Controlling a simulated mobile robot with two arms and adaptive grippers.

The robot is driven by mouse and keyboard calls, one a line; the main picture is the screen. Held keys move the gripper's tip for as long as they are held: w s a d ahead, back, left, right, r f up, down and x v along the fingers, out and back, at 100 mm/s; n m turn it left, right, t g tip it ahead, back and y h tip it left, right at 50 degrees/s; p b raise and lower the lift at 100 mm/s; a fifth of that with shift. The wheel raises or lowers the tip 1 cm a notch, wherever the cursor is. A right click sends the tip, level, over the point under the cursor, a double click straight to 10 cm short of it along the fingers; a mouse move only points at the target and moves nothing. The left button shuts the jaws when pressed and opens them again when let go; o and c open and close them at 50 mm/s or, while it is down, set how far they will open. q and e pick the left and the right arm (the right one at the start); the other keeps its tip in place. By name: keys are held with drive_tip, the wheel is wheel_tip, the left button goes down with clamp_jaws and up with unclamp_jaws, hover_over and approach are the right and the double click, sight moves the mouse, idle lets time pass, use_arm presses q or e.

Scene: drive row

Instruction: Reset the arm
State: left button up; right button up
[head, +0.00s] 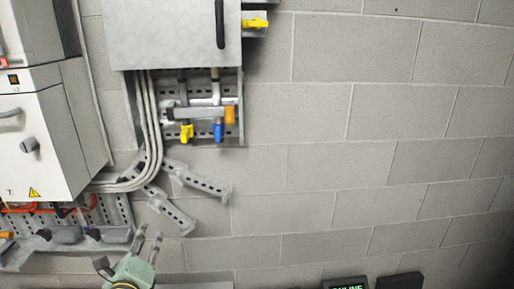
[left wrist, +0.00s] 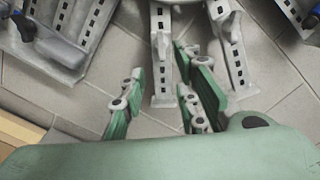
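My left gripper (head: 128,250) is at the bottom left of the head view, green with grey jointed fingers.
A white electrical cabinet (head: 45,135) stands at the left. A grey wall box (head: 170,35) hangs above pipes with yellow and blue handles (head: 218,132). Slotted brackets (head: 205,182) are near the gripper. The block wall (head: 380,130) is bare at right.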

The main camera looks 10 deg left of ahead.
use_arm(q)
drive_tip(key=s+d+f+n+g, duration=0.3)
drive_tip(key=s+f+n+g, duration=0.1)
drive_tip(key=s+f+n, duration=0.25)
drive_tip(key=s+d+f+n+g, duration=0.35)
drive_tip(key=s+f+n, duration=0.25)
drive_tip(key=s+n, duration=0.2)
drive_tip(key=s+d+f+n+g+h, duration=0.2)
drive_tip(key=s+d+n+g, duration=0.15)
drive_tip(key=s+d, duration=0.45)
drive_tip(key=s+d+f+n+g+h, duration=0.25)
drive_tip(key=s+d+n, duration=0.25)
drive_tip(key=s, duration=0.4)
wheel_tip(320, 180, down, 25)
drive_tip(key=s+g, duration=0.1)
drive_tip(key=g, duration=0.1)
drive_tip(key=s+a+f, duration=0.3)
drive_tip(key=s+f, duration=1.4)
drive_tip(key=shift+s+a+m+g, duration=0.15)
drive_tip(key=shift+s+m+g, duration=0.05)
drive_tip(key=shift+m+g, duration=0.15)
